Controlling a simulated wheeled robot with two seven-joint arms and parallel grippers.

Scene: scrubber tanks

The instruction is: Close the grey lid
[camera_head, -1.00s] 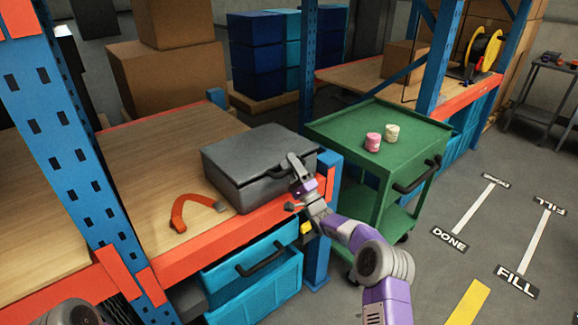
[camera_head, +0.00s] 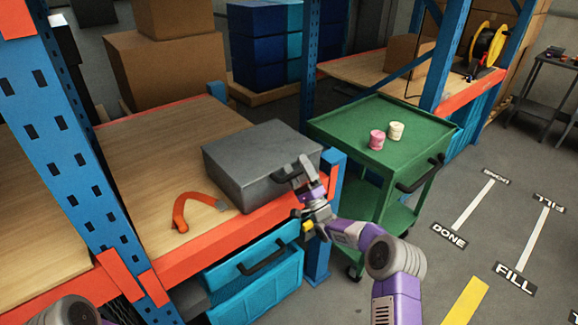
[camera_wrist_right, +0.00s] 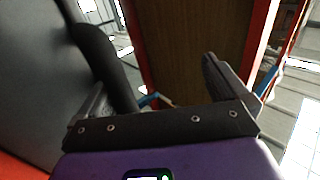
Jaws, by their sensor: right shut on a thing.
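The grey case with its grey lid (camera_head: 262,150) sits on the wooden shelf near its front right corner. The lid lies flat over the case, and I see no clear gap along the visible sides. My right gripper (camera_head: 296,174) is at the front side of the case, near its right corner. It is shut on the case's black handle (camera_wrist_right: 100,55), which passes beside the left finger in the right wrist view. The gripper hides part of the front side. My left gripper is out of view; only a bit of my left arm shows at the bottom left.
An orange curved tool (camera_head: 184,212) lies on the shelf left of the case. A blue upright post (camera_head: 75,150) stands at left. A green cart (camera_head: 350,125) with a pink and a cream cup stands right. A blue drawer bin (camera_head: 255,280) sits below the shelf.

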